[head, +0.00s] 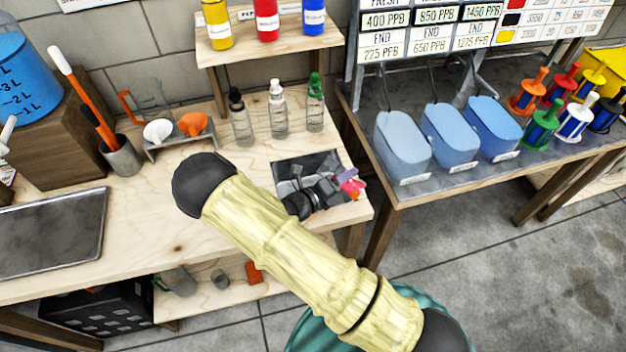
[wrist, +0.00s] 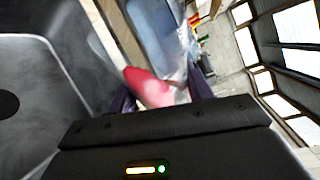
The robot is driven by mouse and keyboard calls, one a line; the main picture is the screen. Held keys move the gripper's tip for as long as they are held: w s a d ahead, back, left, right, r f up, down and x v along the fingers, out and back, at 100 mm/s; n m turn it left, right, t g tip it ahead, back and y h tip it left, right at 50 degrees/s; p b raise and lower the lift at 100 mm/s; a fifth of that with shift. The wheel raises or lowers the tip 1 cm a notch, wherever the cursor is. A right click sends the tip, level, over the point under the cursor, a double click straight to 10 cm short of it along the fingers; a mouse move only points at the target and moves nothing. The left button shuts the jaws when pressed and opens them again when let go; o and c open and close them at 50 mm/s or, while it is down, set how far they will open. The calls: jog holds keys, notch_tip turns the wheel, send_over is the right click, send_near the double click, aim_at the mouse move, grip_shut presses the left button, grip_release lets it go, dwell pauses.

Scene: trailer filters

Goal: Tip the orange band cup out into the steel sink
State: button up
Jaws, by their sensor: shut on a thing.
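My gripper (head: 348,183) is over the right side of the steel sink (head: 292,163), which is set in the wooden bench. It is shut on a small pinkish-red and clear thing, apparently the cup (head: 353,188). In the wrist view, the cup (wrist: 147,88) lies tilted between the purple-tipped fingers of my gripper (wrist: 158,96). I cannot make out an orange band on it, or what is inside. The grey sink basin (wrist: 45,75) fills the left of the wrist view, with a dark round drain at its edge. My arm and gripper hide part of the sink in the head view.
Three clear bottles (head: 275,110) stand behind the sink. A rack with white and orange funnels (head: 193,124) and a dark tray (head: 50,230) are left. Blue tubs (head: 450,135) and coloured filter holders (head: 540,125) stand on the right table.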

jog(key=shift+w+a, duration=0.1)
jog(key=shift+a, duration=0.1)
jog(key=shift+r, duration=0.2)
jog(key=shift+d+n, duration=0.1)
jog(key=shift+n, duration=0.3)
jog(key=shift+w+a+f+h, duration=0.1)
jog(key=shift+w+a+h, duration=0.05)
jog(key=shift+a+h, duration=0.15)
jog(key=shift+w+a+n, duration=0.1)
jog(key=shift+n, duration=0.4)
jog(key=shift+a+p, duration=0.3)
jog(key=shift+p, duration=0.15)
jog(key=shift+d+n+h, duration=0.25)
jog(key=shift+n+h, duration=0.05)
jog(key=shift+w+a+r+p, duration=0.1)
jog(key=shift+a+r+p, duration=0.1)
jog(key=shift+r+p, duration=0.1)
